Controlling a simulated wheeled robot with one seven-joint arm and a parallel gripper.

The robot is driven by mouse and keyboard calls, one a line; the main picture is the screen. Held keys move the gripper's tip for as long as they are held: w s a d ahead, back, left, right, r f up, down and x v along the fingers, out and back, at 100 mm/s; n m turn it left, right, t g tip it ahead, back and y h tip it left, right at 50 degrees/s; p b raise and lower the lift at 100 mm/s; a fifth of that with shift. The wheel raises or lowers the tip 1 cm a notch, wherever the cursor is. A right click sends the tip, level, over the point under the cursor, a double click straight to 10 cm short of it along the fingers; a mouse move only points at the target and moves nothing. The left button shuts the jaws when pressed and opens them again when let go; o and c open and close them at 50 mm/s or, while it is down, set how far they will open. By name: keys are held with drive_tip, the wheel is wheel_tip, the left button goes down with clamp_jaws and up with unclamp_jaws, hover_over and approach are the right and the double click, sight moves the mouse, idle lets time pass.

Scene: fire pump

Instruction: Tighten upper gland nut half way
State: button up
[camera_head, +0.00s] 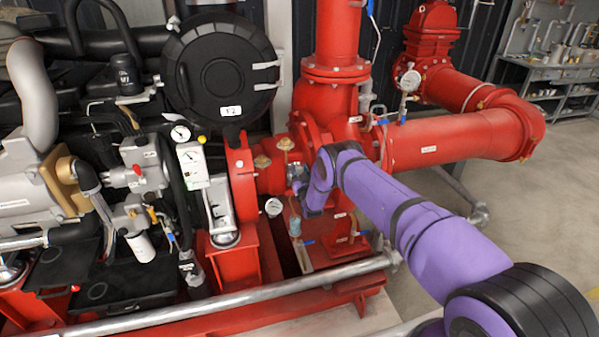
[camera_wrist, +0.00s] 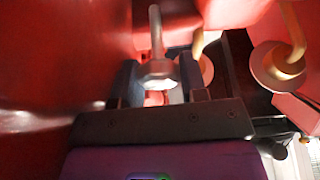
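In the wrist view a grey metal nut (camera_wrist: 158,72) sits on a thin grey stud that runs upward from it. My gripper (camera_wrist: 161,78) has one dark finger on each side of this nut. The fingers stand apart with the nut between them, close to both; whether they press on it I cannot tell. In the head view my gripper (camera_head: 298,178) is at the red pump housing (camera_head: 268,178), behind the end of my purple arm. The nut is too small and covered to make out there. I cannot tell from the frames whether it is the upper one.
Brass fittings (camera_wrist: 278,66) stand right of my gripper in the wrist view, and a red wall (camera_wrist: 45,70) fills the left. In the head view, red pipes (camera_head: 450,140) are behind my arm, a gauge box (camera_head: 194,168) is left, and a grey rail (camera_head: 240,300) crosses in front.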

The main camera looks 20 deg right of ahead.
drive_tip(key=shift+m+h, duration=0.4)
drive_tip(key=shift+m, duration=0.2)
drive_tip(key=m+h, duration=0.1)
drive_tip(key=m, duration=0.1)
drive_tip(key=m+h, duration=0.1)
drive_tip(key=m, duration=0.2)
drive_tip(key=shift+m+g+h, duration=0.3)
drive_tip(key=shift+g, duration=0.1)
drive_tip(key=shift+m+g+h, duration=0.4)
drive_tip(key=shift+m+h, duration=0.3)
drive_tip(key=shift+m, duration=0.85)
drive_tip(key=shift+m+g+h, duration=0.4)
drive_tip(key=shift+m+h, duration=0.3)
drive_tip(key=shift+m, duration=0.85)
drive_tip(key=shift+f, duration=0.1)
drive_tip(key=o, duration=0.9)
drive_tip(key=v, duration=1.1)
